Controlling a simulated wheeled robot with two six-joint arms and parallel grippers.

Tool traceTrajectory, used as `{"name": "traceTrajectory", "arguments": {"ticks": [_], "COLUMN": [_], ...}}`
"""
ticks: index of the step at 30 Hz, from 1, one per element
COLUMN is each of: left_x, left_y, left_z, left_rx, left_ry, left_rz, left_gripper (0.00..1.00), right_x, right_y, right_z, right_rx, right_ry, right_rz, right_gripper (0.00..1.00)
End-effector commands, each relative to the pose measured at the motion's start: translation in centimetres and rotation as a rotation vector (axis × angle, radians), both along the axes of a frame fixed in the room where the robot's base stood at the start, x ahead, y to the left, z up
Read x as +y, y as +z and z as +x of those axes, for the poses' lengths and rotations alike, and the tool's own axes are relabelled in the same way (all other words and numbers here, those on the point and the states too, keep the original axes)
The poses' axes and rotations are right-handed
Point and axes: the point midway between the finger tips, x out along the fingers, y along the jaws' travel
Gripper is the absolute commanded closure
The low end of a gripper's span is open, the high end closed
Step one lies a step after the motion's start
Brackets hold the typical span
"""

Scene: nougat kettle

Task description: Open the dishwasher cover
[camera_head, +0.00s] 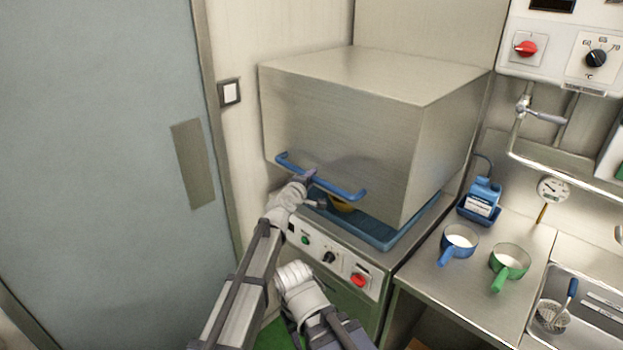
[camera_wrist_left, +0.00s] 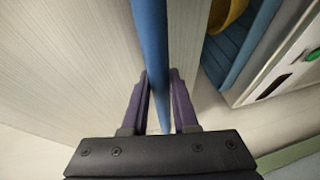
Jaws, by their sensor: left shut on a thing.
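The dishwasher cover (camera_head: 345,115) is a large grey metal box-shaped hood over the machine. Its lower edge is raised a little above a blue rack (camera_head: 390,231), and something yellow (camera_head: 342,204) shows in the gap. A blue bar handle (camera_head: 335,187) runs along the cover's lower front edge. My left gripper (camera_head: 308,177) is shut on this handle near its middle. In the left wrist view the blue handle (camera_wrist_left: 151,50) passes between the dark purple fingers (camera_wrist_left: 158,100). My right gripper is not seen; a second arm of mine shows at the bottom.
A control panel (camera_head: 330,257) with knobs sits under the rack. On the counter at right stand a blue pan (camera_head: 459,241), a green pan (camera_head: 510,262) and a blue bottle (camera_head: 484,194). A grey-blue door (camera_head: 95,150) fills the left. A wall unit (camera_head: 565,45) and pipe are at upper right.

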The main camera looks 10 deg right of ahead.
Motion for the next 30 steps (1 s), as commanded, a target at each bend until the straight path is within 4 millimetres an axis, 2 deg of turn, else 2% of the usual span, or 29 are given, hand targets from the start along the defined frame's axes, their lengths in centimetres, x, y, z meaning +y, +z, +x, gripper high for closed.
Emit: {"name": "traceTrajectory", "arguments": {"ticks": [1,18,24,30], "left_x": [0.1,0.0,0.0,0.0], "left_y": [2.8,16.9,19.8,20.6], "left_z": [0.1,0.1,0.1,0.1], "left_rx": [-0.002,-0.002,-0.002,-0.001], "left_ry": [0.003,0.002,0.002,0.001], "left_rz": [-0.001,0.001,0.001,0.001], "left_gripper": [1.0,1.0,1.0,1.0], "right_x": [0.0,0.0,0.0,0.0], "right_y": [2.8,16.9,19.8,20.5], "right_z": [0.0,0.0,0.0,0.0], "right_rx": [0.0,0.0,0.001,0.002], "right_ry": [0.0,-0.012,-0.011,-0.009], "right_rz": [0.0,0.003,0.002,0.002], "right_gripper": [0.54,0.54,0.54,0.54]}}
